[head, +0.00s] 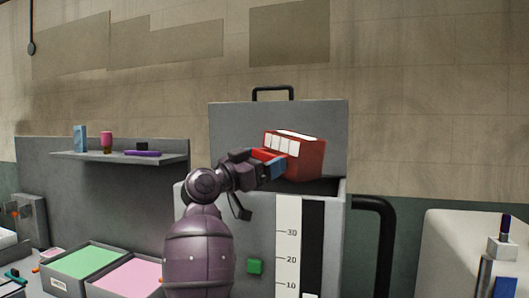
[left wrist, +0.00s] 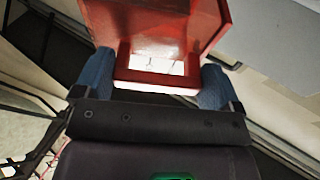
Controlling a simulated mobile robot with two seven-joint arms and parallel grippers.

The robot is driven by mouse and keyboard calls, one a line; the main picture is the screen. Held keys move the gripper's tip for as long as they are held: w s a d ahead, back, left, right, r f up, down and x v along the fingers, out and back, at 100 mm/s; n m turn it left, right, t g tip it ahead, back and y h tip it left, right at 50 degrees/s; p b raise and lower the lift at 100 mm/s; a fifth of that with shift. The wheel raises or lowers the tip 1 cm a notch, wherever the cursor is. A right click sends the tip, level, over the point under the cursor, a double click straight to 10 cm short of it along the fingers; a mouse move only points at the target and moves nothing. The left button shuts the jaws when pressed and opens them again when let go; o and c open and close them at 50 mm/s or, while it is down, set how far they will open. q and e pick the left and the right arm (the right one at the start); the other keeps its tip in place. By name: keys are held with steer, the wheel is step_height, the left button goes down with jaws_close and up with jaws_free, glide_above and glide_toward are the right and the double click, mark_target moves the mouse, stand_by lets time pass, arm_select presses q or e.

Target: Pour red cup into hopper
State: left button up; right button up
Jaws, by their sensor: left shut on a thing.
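The red cup (head: 309,160) is a boxy red container with a row of white patches along its upper side. It is held tilted over the open top of the grey hopper (head: 258,225), in front of the raised back panel. My left gripper (head: 270,163) has blue fingers and is shut on the cup's red handle. In the left wrist view the fingers (left wrist: 153,82) sit either side of the handle bar, with the cup (left wrist: 155,28) beyond. The cup's contents and the hopper's inside are mostly hidden. My right gripper is not in view.
The hopper front has a gauge strip (head: 288,245) marked 10, 20 and 30 and a green button (head: 254,266). A shelf (head: 85,157) holds small items at left. Green (head: 85,262) and pink (head: 130,274) trays lie lower left. A white machine (head: 455,250) stands right.

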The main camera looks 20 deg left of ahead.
arm_select(q)
steer(key=shift+f+n+y, duration=0.15)
steer(key=shift+n+y, duration=0.15)
steer(key=shift+n, duration=0.2)
steer(key=shift+w+a+n+t+p, duration=0.2)
steer(key=shift+n+t+p, duration=0.3)
steer(key=shift+n+p, duration=0.45)
steer(key=n, duration=0.1)
steer(key=n+y, duration=0.1)
steer(key=n, duration=0.1)
steer(key=shift+w+a+r+y, duration=0.15)
steer(key=shift+a+r+y, duration=0.15)
steer(key=shift+a, duration=0.1)
steer(key=shift+w+a+r+n+t+y, duration=0.15)
steer(key=shift+a+n+y, duration=0.1)
steer(key=shift+n, duration=0.5)
steer(key=shift+w+a+r+n+t+y, duration=0.15)
steer(key=shift+n+y, duration=0.1)
steer(key=shift+n, duration=0.45)
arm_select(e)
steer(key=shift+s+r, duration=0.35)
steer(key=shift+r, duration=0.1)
